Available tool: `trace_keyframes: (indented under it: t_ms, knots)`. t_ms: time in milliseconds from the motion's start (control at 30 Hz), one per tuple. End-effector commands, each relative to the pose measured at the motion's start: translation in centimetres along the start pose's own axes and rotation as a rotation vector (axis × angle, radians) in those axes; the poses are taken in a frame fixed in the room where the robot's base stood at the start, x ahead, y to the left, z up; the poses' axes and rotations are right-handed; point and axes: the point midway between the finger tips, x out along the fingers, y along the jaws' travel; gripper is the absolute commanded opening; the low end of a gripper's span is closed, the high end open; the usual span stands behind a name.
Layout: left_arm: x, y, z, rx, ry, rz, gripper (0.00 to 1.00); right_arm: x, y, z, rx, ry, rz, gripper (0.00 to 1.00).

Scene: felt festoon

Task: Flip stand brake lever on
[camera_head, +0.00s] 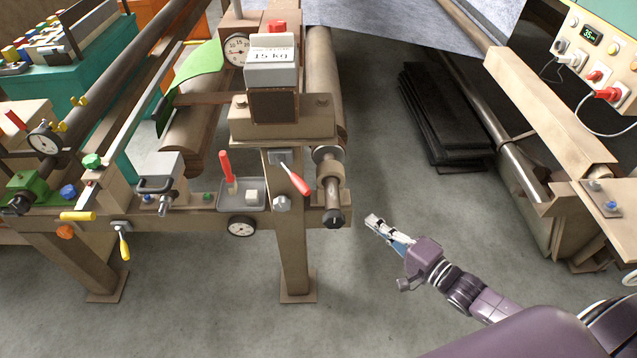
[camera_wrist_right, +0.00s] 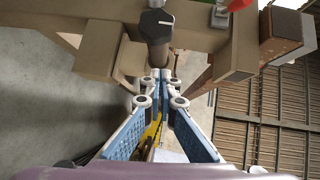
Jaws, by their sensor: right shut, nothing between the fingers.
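A lever with a red handle (camera_head: 299,182) is mounted on a pale plate on the front of the beige stand post (camera_head: 290,240); its handle slants down to the right. A red tip (camera_wrist_right: 240,4), probably this handle, shows at the top edge of the wrist view. My right gripper (camera_head: 372,221) is shut and empty, in free air to the right of the post and below the lever. In the wrist view its fingertips (camera_wrist_right: 160,76) are together, pointing towards a shaft with a dark hex end (camera_wrist_right: 157,24). My left gripper is not in view.
The shaft's hex end (camera_head: 333,217) sticks out between post and gripper. Black slabs (camera_head: 440,115) lie behind; the floor around the gripper is clear.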

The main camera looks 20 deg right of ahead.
Motion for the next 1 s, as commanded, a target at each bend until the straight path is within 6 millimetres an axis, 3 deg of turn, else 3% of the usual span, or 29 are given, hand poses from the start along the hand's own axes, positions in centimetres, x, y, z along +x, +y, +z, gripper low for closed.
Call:
trace_keyframes:
  t_ms: [33, 100, 233, 733, 1000]
  knots:
    - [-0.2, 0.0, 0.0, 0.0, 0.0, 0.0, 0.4, 0.1, -2.9, 0.8, 0.063, -0.039, -0.049, 0.0]
    - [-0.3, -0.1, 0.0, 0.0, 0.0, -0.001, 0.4, 0.2, -5.9, 1.7, 0.147, -0.085, -0.101, 0.0]
    - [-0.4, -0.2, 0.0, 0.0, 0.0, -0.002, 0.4, 0.1, -8.9, 2.7, 0.239, -0.139, -0.15, 0.0]
    - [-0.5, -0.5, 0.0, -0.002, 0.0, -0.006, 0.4, 0.7, -9.6, 3.0, 0.262, -0.149, -0.161, 0.0]
    - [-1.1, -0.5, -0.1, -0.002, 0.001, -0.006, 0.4, 4.7, -10.5, 3.4, 0.261, -0.148, -0.164, 0.0]
